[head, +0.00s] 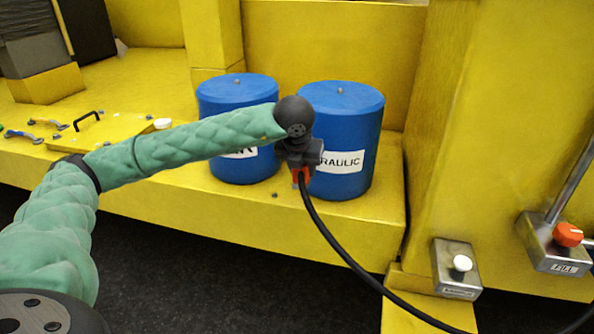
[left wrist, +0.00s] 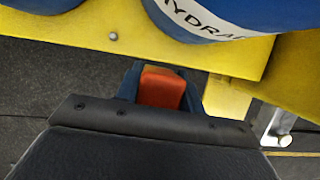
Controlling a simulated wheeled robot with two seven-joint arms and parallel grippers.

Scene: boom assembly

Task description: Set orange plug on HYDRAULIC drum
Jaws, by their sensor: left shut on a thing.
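The orange plug (head: 300,175) is held in my left gripper (head: 302,170), which is shut on it. A black hose hangs from the plug and runs down to the right. In the left wrist view the plug (left wrist: 161,88) sits between the fingers. The HYDRAULIC drum (head: 343,135) is blue with a white label and stands on the yellow ledge, behind the gripper. Part of its label is hidden by the gripper. In the left wrist view the drum (left wrist: 245,14) is at the top, apart from the plug. My right gripper is not in view.
A second blue drum (head: 237,95) stands to the left, its label mostly hidden by my left arm. A box with a white knob (head: 462,263) and a box with an orange knob (head: 568,235) are at the right. Tools (head: 30,132) lie at the far left of the yellow ledge (head: 385,215).

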